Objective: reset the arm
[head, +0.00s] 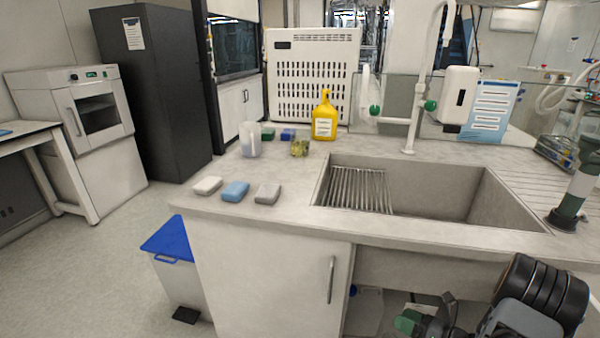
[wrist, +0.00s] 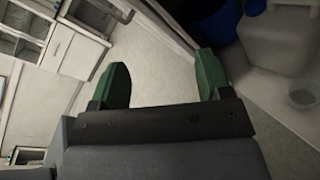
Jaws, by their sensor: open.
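My arm (head: 540,295) shows at the bottom right of the head view, low in front of the sink counter. My gripper (head: 408,321) is at the bottom edge there, partly cut off, below the counter top and near the open space under the sink. In the wrist view my gripper (wrist: 161,75) shows two green fingers spread wide apart. It is open, with only pale floor visible between the fingers.
The grey counter (head: 290,215) holds a sink (head: 430,195), several sponges, including a blue one (head: 235,191), and a yellow bottle (head: 324,118). A blue-lidded bin (head: 168,238) stands left of the cabinet. A whitish container (wrist: 285,40) is right of my fingers. Floor at left is clear.

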